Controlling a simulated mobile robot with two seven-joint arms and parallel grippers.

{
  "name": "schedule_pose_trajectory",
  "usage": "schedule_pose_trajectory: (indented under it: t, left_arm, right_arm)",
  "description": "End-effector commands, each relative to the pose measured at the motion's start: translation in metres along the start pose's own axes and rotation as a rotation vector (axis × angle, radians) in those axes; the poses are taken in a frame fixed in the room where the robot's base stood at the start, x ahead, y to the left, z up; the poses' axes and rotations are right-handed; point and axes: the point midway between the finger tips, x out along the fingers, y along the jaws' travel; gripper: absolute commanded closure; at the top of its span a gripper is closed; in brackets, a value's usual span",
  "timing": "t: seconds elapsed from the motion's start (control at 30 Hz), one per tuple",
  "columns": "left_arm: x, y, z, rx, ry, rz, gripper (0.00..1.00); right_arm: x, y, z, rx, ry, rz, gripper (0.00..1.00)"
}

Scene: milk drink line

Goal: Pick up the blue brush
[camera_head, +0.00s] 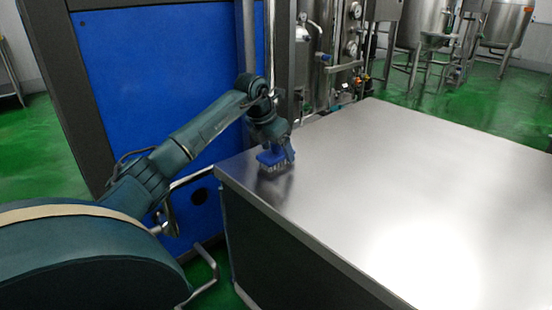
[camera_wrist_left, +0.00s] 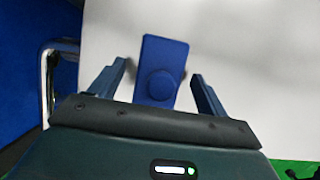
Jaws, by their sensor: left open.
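The blue brush (camera_head: 269,158) stands on its pale bristles near the far left corner of the steel table (camera_head: 400,180). In the left wrist view its blue back (camera_wrist_left: 160,70) shows from above, with a round knob on it. My left gripper (camera_head: 280,156) is right over the brush. In the left wrist view my left gripper (camera_wrist_left: 158,80) is open, with one finger on each side of the brush and a gap visible on both sides. My right gripper is not in view.
A blue panel (camera_head: 160,80) with a dark frame stands behind my left arm, close to the table's left edge. Steel pipes and gauges (camera_head: 335,50) stand behind the table. The rest of the tabletop is clear.

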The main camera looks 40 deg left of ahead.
Motion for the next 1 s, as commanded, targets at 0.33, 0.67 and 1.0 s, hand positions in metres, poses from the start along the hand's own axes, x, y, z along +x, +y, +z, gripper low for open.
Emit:
schedule_pose_trajectory:
  t: [0.33, 0.67, 1.0]
  left_arm:
    - [0.000, 0.000, 0.000, 0.000, 0.000, 0.000, 0.46]
    - [0.000, 0.000, 0.000, 0.000, 0.000, -0.001, 0.73]
    - [-0.011, 0.000, 0.005, 0.000, -0.002, 0.000, 0.77]
  right_arm:
    - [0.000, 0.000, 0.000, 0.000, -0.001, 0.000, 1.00]
    - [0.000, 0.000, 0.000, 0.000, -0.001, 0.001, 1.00]
    - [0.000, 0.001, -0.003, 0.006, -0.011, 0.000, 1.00]
